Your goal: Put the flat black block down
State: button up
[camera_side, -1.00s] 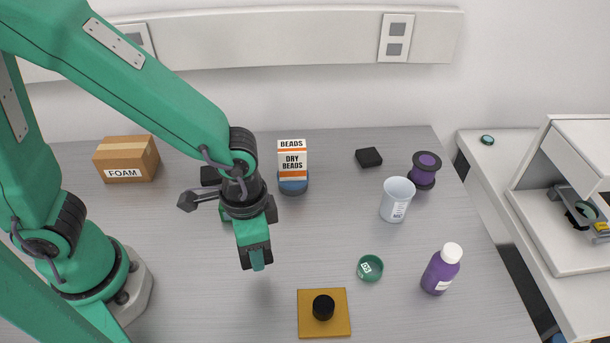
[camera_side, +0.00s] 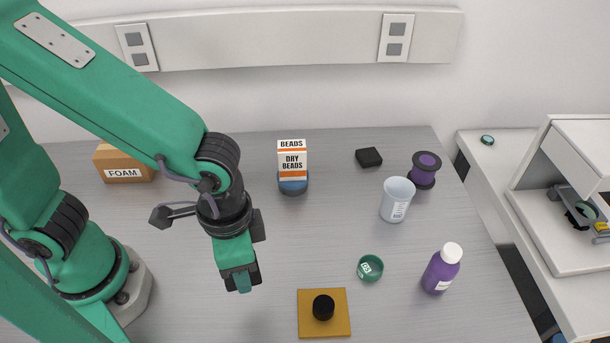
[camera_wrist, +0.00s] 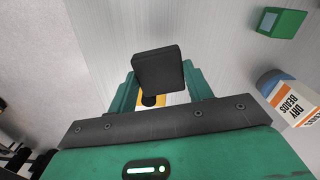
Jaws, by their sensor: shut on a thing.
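The flat black block (camera_wrist: 158,72) is held between the green fingers of my gripper (camera_wrist: 160,92) in the wrist view. In the side view my gripper (camera_side: 241,279) points down, and dark parts of the block (camera_side: 255,273) show on either side of the near finger. It appears to be above the grey table (camera_side: 170,230), left of the ochre plate. The exact height of the block above the table is hard to tell.
An ochre plate (camera_side: 338,330) bears a black cylinder (camera_side: 323,307). Behind are a beads box (camera_side: 292,161) and foam box (camera_side: 124,165).

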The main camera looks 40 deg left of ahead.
jog(key=shift+w, duration=0.1)
jog(key=shift+w+a+r+n, duration=0.15)
jog(key=shift+w+a+n, duration=0.25)
jog(key=shift+w+a, duration=0.2)
jog(key=w+a+r+n, duration=0.25)
jog(key=w+a, duration=0.25)
jog(key=a, duration=0.3)
jog(key=w+a+r+n, duration=0.1)
jog(key=w+a+n, duration=0.35)
jog(key=a, duration=0.35)
jog(key=s+a+r+n, duration=0.1)
jog(key=a+r+n, duration=0.1)
jog(key=a, duration=0.9)
jog(key=s+a+r+n, duration=0.2)
jog(key=a+n, duration=0.3)
jog(key=a, duration=0.5)
jog(key=shift+s+a+r+n, duration=0.15)
jog(key=shift+a+r+n, duration=0.15)
jog(key=shift+a+r, duration=0.15)
jog(key=s+a+f, duration=0.1)
jog(key=a+f, duration=0.1)
jog(key=a, duration=0.1)
jog(key=s+a+f, duration=0.2)
jog(key=a, duration=0.2)
jog(key=s+a+f, duration=0.1)
jog(key=a+f, duration=0.2)
jog(key=shift+s+a, duration=0.25)
jog(key=shift+a, duration=0.1)
